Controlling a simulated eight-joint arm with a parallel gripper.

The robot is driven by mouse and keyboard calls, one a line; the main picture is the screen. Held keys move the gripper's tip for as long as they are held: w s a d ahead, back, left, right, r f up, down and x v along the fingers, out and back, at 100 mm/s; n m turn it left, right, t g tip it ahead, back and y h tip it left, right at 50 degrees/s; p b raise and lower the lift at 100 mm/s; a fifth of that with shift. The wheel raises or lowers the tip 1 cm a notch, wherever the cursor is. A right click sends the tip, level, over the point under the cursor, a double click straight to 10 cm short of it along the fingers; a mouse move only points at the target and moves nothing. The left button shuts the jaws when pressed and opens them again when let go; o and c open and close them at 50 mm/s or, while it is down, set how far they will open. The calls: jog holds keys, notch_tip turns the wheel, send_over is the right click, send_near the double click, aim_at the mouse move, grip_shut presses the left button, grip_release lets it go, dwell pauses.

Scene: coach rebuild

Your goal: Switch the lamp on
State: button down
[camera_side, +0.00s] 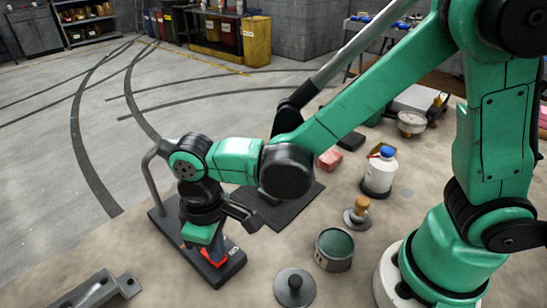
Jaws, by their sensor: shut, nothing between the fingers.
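The lamp appears to be the dark rectangular base (168,232) with a bent grey tube (150,177) rising from its far left end. The tube's upper end passes behind my wrist, and no lamp head or glow can be made out. A red part (214,259), likely the switch, shows near the base's front end, with a small white marking beside it. My gripper (206,250) is shut and empty, pointing down directly over the red part. Its tips overlap the red part, so I cannot tell whether they touch it or which way the switch is set.
A green-filled tin (334,249) and a dark round lidded piece (294,288) stand right of the base. A wooden-knobbed stamp (357,212), a blue-capped white bottle (379,172) and a pink block (329,160) lie further back. A grey metal bracket (98,291) lies front left.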

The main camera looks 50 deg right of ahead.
jog(key=shift+f, duration=0.45)
jog(key=shift+r, duration=3.5)
jog(key=d+r+m+t, duration=0.1)
jog(key=d+m+t, duration=0.2)
jog(key=d, duration=0.5)
jog(key=d+r+m+t, duration=0.2)
jog(key=d+m+t, duration=0.1)
jog(key=d, duration=0.6)
jog(key=shift+s+r+t, duration=0.25)
jog(key=shift+s+t, duration=0.05)
jog(key=shift+t, duration=0.3)
